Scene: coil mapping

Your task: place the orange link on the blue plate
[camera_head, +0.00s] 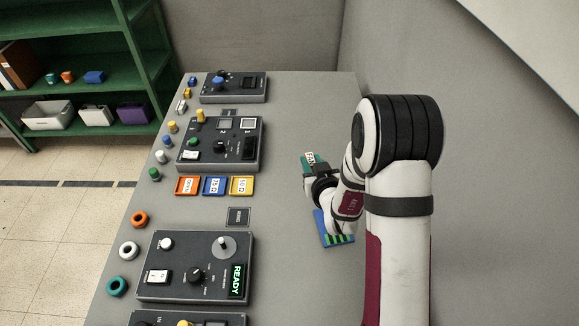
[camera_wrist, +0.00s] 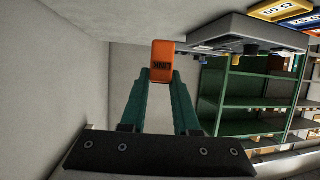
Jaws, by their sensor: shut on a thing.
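The orange link (camera_wrist: 163,54) is a small upright block with a dark label on its face, held at the tips of my gripper's teal fingers in the wrist view. My gripper (camera_wrist: 161,76) is shut on it. In the head view my gripper (camera_head: 313,168) is over the table, right of the plates; the link is mostly hidden there. The blue plate (camera_head: 213,193) lies flat between an orange plate (camera_head: 186,193) and a yellow plate (camera_head: 241,193). Part of the blue plate also shows at the upper right in the wrist view (camera_wrist: 300,19).
A dark control box (camera_head: 250,160) with knobs stands behind the plates, and a larger one (camera_head: 190,288) with a READY display stands in front. Coloured rings (camera_head: 139,219) line the left edge. A blue and green piece (camera_head: 333,240) lies beside my arm. Bare table separates my gripper from the plates.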

